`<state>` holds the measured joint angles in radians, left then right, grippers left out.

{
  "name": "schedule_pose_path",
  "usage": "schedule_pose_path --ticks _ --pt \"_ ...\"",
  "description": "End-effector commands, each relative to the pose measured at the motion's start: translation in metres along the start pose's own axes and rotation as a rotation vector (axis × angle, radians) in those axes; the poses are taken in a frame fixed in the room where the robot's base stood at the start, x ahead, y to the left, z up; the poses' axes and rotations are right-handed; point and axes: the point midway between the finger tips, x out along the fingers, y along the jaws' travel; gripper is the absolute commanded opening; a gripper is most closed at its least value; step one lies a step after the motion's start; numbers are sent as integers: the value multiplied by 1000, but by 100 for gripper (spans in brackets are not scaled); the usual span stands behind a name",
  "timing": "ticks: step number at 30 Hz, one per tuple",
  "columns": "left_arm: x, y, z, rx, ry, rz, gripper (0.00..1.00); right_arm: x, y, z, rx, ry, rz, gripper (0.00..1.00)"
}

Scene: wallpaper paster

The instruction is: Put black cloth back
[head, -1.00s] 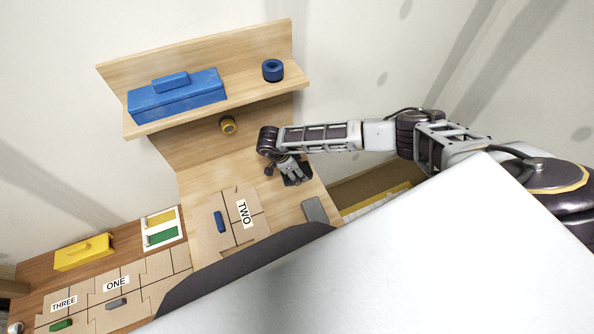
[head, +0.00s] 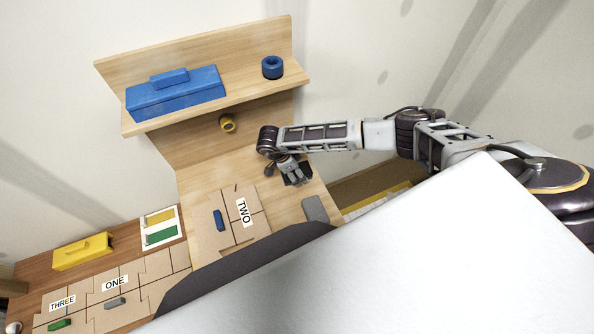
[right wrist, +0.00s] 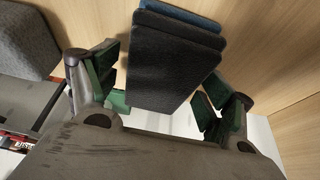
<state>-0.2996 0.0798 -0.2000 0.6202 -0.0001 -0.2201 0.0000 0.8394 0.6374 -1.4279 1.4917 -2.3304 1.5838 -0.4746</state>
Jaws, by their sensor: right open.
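The black cloth (right wrist: 172,62) shows in the right wrist view as dark, stacked flat sheets, with a blue layer at the far edge. In the head view a dark patch (head: 299,178) beside my right gripper (head: 291,170) on the wooden board is probably this cloth, partly hidden by the gripper. In the right wrist view my right gripper (right wrist: 160,95) is open, with its green-padded fingers on either side of the cloth's near part. No grip on the cloth shows. My left gripper is not in view.
A grey pad (head: 315,208) lies near the board's right edge. A shelf (head: 250,95) above holds a blue box (head: 175,98) and a blue ring (head: 272,68). A yellow ring (head: 227,124) is below it. Boards labelled TWO (head: 240,222) and ONE (head: 115,283) lie left.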

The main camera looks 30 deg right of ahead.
Motion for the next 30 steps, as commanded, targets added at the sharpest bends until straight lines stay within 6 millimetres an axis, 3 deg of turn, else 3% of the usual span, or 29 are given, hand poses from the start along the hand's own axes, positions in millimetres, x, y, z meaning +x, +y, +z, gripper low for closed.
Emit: schedule_pose_path --ticks 14,30 --pt "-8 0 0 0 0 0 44 -6 0 -2 0 0 1 82" --pt "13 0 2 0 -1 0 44 -74 -6 0 0 -2 -3 82"
